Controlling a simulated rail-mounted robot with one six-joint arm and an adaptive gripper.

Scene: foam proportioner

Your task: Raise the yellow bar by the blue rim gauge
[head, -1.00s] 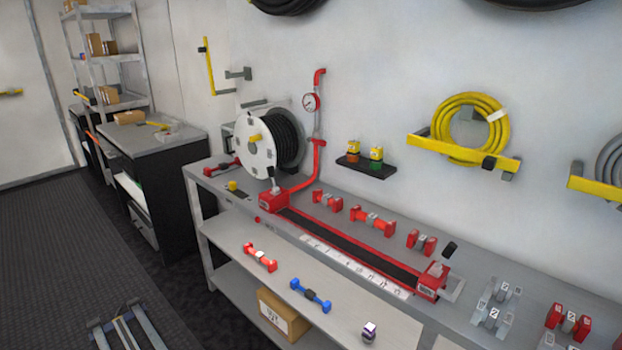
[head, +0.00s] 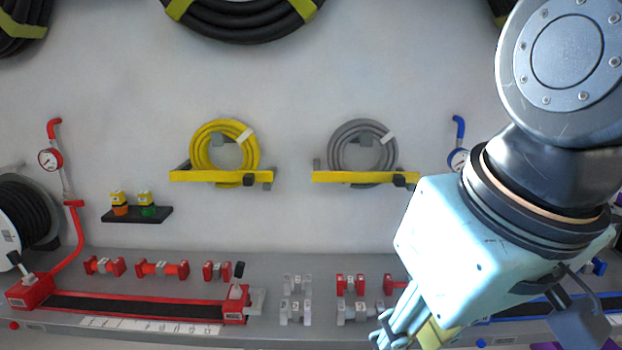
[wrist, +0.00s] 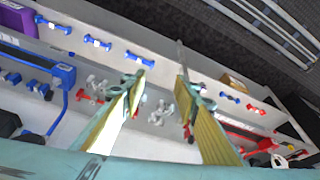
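A yellow bar (head: 365,177) crosses in front of a coiled grey hose on the wall, level, with a dark block at its right end. A second yellow bar (head: 222,176) crosses a coiled yellow hose to its left. The blue rim gauge (head: 457,160) is on a blue pipe right of the grey hose, partly hidden by my arm. My gripper (head: 398,330) is low over the bench front, below and apart from the bars. In the wrist view my gripper (wrist: 162,72) is open with nothing held between its fingers. Any bar right of the gauge is hidden.
The grey bench (head: 300,262) carries red fittings (head: 162,268), grey fittings (head: 296,300) and a red-edged channel (head: 140,305). A black hose reel (head: 30,215) stands at left. A small shelf (head: 137,214) holds two bottles. The wall between the hoses is clear.

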